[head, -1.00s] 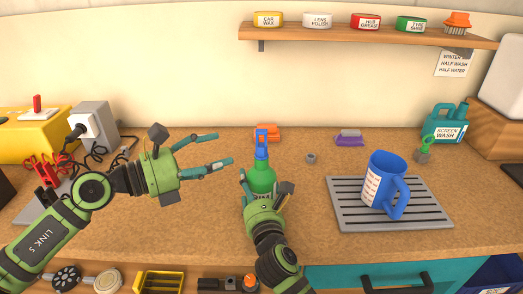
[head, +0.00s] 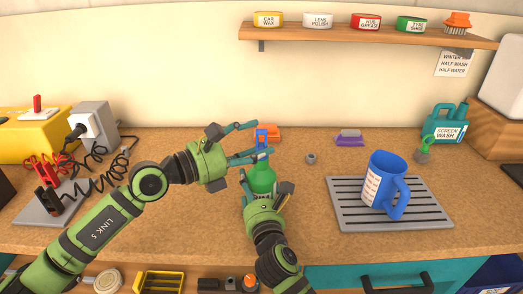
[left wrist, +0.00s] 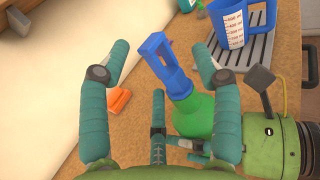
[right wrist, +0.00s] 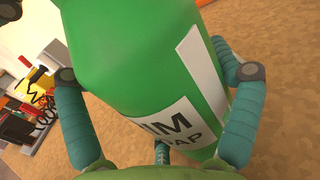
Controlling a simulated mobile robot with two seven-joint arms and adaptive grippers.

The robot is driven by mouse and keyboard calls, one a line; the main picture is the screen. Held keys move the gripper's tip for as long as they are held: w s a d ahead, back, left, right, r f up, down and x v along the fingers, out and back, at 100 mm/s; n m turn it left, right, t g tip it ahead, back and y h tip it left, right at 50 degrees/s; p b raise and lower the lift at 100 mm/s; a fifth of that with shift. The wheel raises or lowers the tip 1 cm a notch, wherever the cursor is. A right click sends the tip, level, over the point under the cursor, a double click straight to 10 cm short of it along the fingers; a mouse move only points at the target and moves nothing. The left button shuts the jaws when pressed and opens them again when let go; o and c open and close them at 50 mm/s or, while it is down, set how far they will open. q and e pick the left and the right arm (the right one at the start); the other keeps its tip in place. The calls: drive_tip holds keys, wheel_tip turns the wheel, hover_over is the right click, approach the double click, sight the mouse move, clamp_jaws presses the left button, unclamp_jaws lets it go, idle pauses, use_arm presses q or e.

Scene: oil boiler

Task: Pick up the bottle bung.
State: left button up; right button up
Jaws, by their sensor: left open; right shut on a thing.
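The bottle bung appears to be the blue looped piece (head: 261,138) on top of the green bottle (head: 262,178). In the left wrist view the bung (left wrist: 168,62) tilts up and left from the bottle's neck (left wrist: 190,115). My left gripper (head: 257,141) is open, with fingers on either side of the bung, apparently not touching it. My right gripper (head: 266,190) is shut on the green bottle's body. Its fingers flank the labelled bottle (right wrist: 140,60) in the right wrist view. The bottle stands roughly upright in the head view.
A blue measuring jug (head: 384,180) stands on a grey slatted tray (head: 430,214) to the right. An orange block (head: 268,131), a small grey ring (head: 311,158) and a purple item (head: 349,138) lie behind. Coiled black cables (head: 95,185) are at left.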

use_arm(q)
drive_tip(key=shift+x, duration=1.1)
drive_tip(key=c, duration=1.3)
wheel_tip(320, 180, up, 10)
use_arm(e)
drive_tip(key=shift+f, duration=0.1)
use_arm(q)
drive_tip(key=shift+r, duration=0.1)
